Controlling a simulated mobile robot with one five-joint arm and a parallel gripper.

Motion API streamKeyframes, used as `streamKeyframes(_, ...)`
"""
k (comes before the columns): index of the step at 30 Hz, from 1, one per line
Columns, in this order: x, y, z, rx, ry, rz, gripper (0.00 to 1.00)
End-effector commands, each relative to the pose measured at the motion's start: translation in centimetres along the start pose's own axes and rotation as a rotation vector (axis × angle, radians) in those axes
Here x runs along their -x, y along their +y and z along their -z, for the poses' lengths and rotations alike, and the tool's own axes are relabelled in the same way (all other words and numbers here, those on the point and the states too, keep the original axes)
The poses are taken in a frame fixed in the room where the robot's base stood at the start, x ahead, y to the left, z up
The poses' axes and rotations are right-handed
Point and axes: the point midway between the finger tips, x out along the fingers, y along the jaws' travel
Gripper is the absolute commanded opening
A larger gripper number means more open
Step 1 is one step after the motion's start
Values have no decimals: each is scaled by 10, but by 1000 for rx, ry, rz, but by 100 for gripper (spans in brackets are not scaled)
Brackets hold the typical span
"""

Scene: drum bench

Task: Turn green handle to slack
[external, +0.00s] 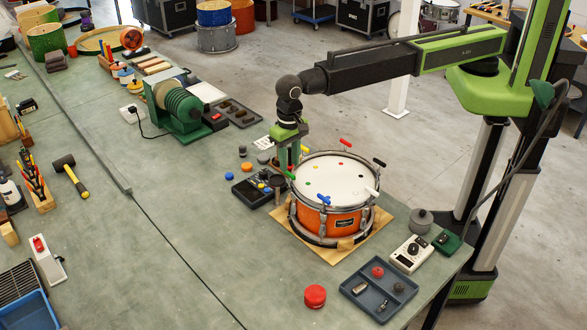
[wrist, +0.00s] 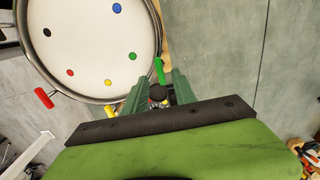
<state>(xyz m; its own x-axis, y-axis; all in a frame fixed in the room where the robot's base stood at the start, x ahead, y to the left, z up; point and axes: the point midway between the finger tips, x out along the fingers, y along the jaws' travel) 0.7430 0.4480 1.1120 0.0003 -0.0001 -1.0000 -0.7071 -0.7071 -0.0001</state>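The orange snare drum (external: 338,222) stands on a tan board with its white head up. Coloured handles stick out around its rim. The green handle (external: 290,174) is at the left of the rim in the external view. In the wrist view the green handle (wrist: 160,71) lies close to the rim, in line with the gap between my fingers. My gripper (wrist: 158,84) is open, with a finger on each side of that gap and no visible contact with the handle. In the external view my gripper (external: 291,160) points down beside the drum's left rim.
Neighbouring handles are close: blue (external: 324,199), red (wrist: 44,98) and yellow (wrist: 110,111). A dark tray (external: 254,193) lies left of the drum. A grey tray of small parts (external: 378,289) and a red lid (external: 315,296) are in front.

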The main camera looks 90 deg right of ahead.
Motion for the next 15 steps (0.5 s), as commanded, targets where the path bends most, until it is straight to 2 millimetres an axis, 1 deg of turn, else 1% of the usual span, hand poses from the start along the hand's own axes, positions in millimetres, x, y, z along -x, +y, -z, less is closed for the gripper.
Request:
streamKeyframes(1, -23, 0, 0, 0, 0, 0, 33)
streamKeyframes(3, -36, 0, 0, 0, 0, 0, 33)
streamKeyframes(6, -50, 0, 0, 0, 0, 0, 33)
streamKeyframes(9, -55, 0, 0, 0, 0, 0, 33)
streamKeyframes(15, -53, 0, 0, 0, 0, 0, 33)
